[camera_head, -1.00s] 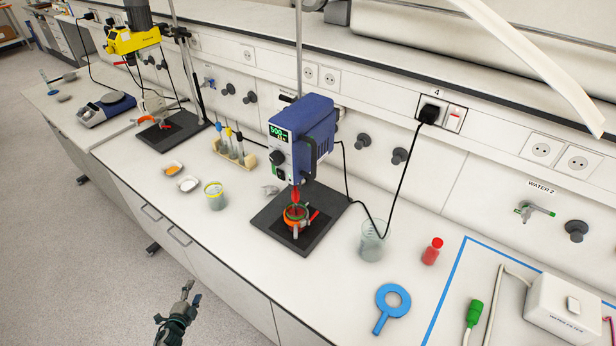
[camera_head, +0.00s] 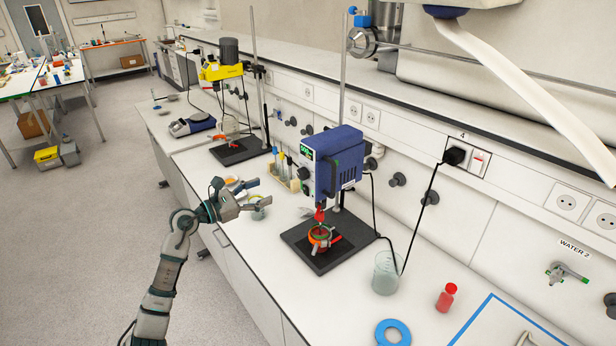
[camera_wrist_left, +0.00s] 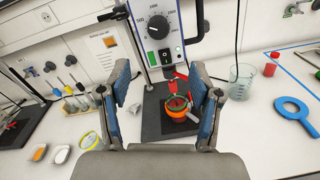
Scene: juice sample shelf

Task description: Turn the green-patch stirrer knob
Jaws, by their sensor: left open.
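The blue stirrer (camera_head: 335,165) stands on a rod over a dark base plate (camera_head: 346,252). My right gripper is not in view.
An orange-rimmed vessel (camera_head: 320,237) is under the stirrer. A yellow stirrer (camera_head: 221,70) stands farther back.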

